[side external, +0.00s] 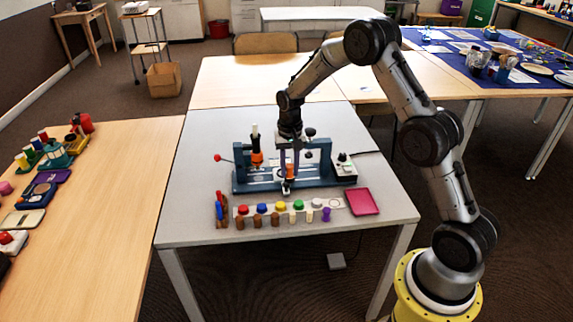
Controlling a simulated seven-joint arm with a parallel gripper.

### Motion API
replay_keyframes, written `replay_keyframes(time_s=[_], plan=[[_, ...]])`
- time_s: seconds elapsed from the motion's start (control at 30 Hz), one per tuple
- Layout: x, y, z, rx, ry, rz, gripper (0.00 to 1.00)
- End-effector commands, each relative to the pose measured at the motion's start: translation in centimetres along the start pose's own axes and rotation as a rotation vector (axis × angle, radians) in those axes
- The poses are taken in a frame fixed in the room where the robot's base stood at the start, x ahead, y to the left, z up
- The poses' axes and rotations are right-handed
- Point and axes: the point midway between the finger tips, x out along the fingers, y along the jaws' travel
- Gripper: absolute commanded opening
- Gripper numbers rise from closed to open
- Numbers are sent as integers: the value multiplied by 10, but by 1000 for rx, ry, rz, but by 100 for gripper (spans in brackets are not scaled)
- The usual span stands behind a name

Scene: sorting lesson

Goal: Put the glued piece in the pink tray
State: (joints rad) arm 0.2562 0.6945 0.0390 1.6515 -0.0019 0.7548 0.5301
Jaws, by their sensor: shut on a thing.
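My gripper (290,168) reaches down over the blue bench fixture (244,187) on the grey table. It is shut on a small orange-brown piece (290,171), which looks upright between the fingers. The view is too small to show a glue joint, or whether the piece touches the fixture below. The pink tray (362,201) lies flat and empty on the table, to the right of and nearer than my gripper.
A row of coloured caps and small pegs, including a purple peg (326,214), stands in front of the fixture. An upright white-and-orange part (256,157) is on the fixture's left. The table's front right corner is clear.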

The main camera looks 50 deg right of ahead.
Motion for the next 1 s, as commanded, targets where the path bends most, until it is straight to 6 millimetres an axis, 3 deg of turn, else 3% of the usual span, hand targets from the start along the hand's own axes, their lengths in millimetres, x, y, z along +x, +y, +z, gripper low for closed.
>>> replay_keyframes(time_s=[1.0], plan=[[0,91,-1,2,0,0,4]])
